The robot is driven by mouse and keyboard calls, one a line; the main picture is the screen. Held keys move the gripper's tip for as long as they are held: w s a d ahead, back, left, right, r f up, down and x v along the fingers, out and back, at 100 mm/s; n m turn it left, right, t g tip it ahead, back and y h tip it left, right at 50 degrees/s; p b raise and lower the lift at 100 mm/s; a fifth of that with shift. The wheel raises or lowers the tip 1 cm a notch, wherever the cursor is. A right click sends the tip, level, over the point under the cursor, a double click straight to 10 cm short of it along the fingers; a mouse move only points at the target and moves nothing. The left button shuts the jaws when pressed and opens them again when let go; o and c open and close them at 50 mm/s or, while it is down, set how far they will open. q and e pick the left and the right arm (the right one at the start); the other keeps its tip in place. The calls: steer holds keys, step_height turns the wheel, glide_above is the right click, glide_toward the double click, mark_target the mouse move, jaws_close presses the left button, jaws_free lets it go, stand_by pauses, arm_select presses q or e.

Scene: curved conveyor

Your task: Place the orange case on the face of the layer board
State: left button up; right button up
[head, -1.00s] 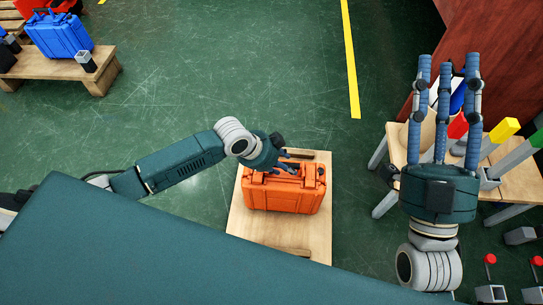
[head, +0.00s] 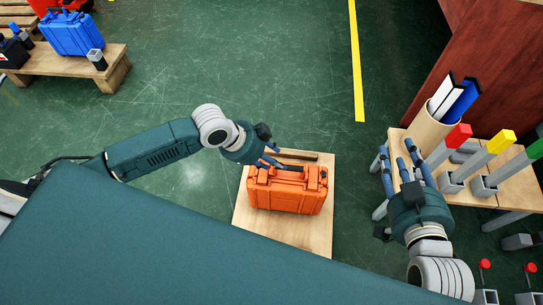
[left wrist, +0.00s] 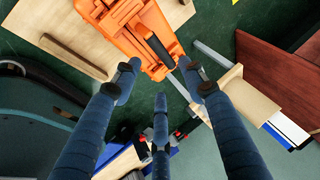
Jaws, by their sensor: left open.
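The orange case (head: 287,189) stands upright on the wooden layer board (head: 290,234), handle side up. It also shows at the top of the left wrist view (left wrist: 135,30), with its dark handle between my finger directions. My left gripper (head: 272,160) is just above and to the left of the case's top edge. In the left wrist view its three fingers (left wrist: 160,85) are spread open and hold nothing. My right gripper (head: 408,165) is at the right, fingers apart and empty, beside the small wooden table.
The small table (head: 512,191) at the right carries a holder (head: 430,128) and coloured-top posts. A blue case (head: 73,34) sits on a low wooden bench (head: 65,63) at the upper left. The green floor between is clear.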

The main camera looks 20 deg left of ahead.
arm_select(q)
steer(key=s+d+r+n+t+h, duration=0.1)
steer(key=d+r+n+t+h, duration=0.35)
steer(key=d+r, duration=0.65)
steer(key=a+r+n+t+y, duration=0.5)
steer(key=a+r+n+y, duration=0.1)
steer(key=a+n, duration=0.3)
steer(key=shift+s+a+r+n, duration=0.25)
steer(key=shift+a+r+n, duration=0.1)
steer(key=shift+a+r, duration=0.35)
arm_select(e)
steer(key=shift+s+f, duration=0.15)
steer(key=shift+f, duration=0.15)
arm_select(q)
steer(key=shift+d+r, duration=0.1)
steer(key=shift+d, duration=0.05)
